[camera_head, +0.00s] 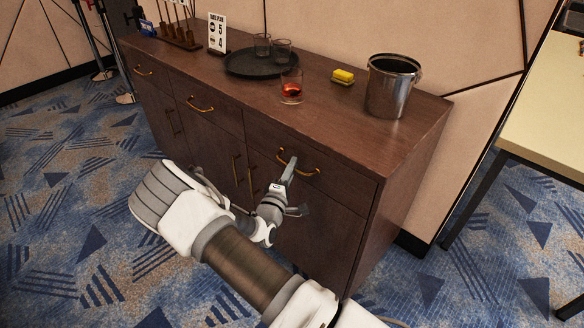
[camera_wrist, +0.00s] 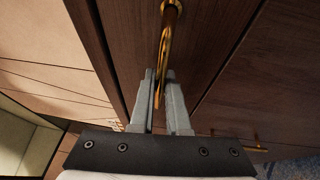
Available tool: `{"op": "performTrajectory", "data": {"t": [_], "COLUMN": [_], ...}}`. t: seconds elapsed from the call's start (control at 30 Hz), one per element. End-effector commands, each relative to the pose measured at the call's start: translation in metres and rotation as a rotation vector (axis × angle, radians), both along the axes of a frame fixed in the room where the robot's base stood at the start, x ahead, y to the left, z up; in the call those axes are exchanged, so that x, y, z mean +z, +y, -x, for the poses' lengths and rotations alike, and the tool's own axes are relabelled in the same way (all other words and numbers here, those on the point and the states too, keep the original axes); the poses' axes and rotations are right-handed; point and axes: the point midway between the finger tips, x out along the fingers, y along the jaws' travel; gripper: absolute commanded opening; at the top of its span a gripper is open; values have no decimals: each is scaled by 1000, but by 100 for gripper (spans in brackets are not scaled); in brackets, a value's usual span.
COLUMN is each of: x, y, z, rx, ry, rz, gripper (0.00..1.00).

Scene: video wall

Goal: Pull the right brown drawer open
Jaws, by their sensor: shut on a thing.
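The right brown drawer (camera_head: 343,184) is the rightmost top drawer of a dark wooden sideboard, and its front looks flush with the cabinet. It has a curved brass handle (camera_head: 306,171), which also shows in the wrist view (camera_wrist: 168,38). The fingers hide part of the handle.
On the sideboard top (camera_head: 335,108) stand a metal bucket (camera_head: 391,88), a yellow sponge (camera_head: 343,76), a glass with red drink (camera_head: 291,86) and a dark tray (camera_head: 236,66) with glasses. A light table (camera_head: 550,120) stands at the right. Patterned carpet is clear in front.

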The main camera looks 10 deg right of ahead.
Motion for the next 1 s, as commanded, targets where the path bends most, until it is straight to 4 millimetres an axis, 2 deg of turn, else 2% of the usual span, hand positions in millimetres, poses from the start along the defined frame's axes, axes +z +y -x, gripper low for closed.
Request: {"op": "performTrajectory", "data": {"t": [0.8,1.0], "x": [0,0], "y": [0,9], "z": [0,6], "rx": [0,1], "ry": [1,1], "rz": [-1,0], "gripper": [0,0]}}
